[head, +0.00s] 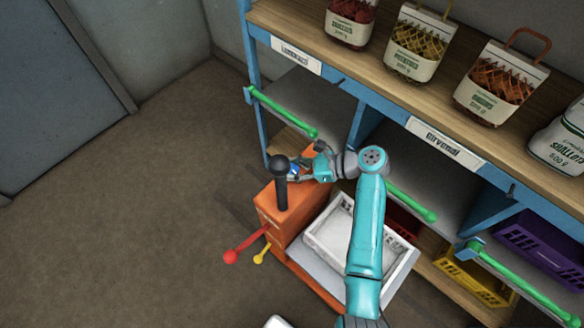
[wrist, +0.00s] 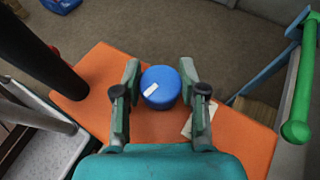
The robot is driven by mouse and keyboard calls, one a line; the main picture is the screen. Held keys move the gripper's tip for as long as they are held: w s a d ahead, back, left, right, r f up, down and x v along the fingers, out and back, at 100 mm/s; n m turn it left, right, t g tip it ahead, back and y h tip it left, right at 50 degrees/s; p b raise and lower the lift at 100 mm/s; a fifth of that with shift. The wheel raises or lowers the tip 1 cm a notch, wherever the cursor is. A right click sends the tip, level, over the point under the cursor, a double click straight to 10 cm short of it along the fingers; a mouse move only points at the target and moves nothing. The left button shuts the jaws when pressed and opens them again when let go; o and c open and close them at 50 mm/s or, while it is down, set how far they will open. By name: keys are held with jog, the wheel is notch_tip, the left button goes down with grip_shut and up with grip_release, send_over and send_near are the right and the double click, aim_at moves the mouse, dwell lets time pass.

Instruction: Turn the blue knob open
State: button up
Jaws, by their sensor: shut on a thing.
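The blue knob (wrist: 160,88) sits on top of the orange machine and carries a small white mark. In the wrist view it is between the two fingers of my gripper (wrist: 161,100), which is shut on it. In the head view my gripper (head: 300,170) is at the top of the orange machine (head: 295,215), beside a black post (head: 281,180). Only a small bit of blue shows there, as my gripper covers most of the knob.
A red lever (head: 240,248) and a yellow lever (head: 263,253) stick out from the machine. A white tray (head: 322,250) stands beside it. Blue shelving with green rails (head: 285,112) and bagged produce (head: 418,45) rises behind. The floor at left is clear.

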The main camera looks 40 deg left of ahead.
dwell(0.4)
jog(key=o, duration=1.1)
jog(key=shift+o, duration=0.2)
jog(key=v, duration=1.2)
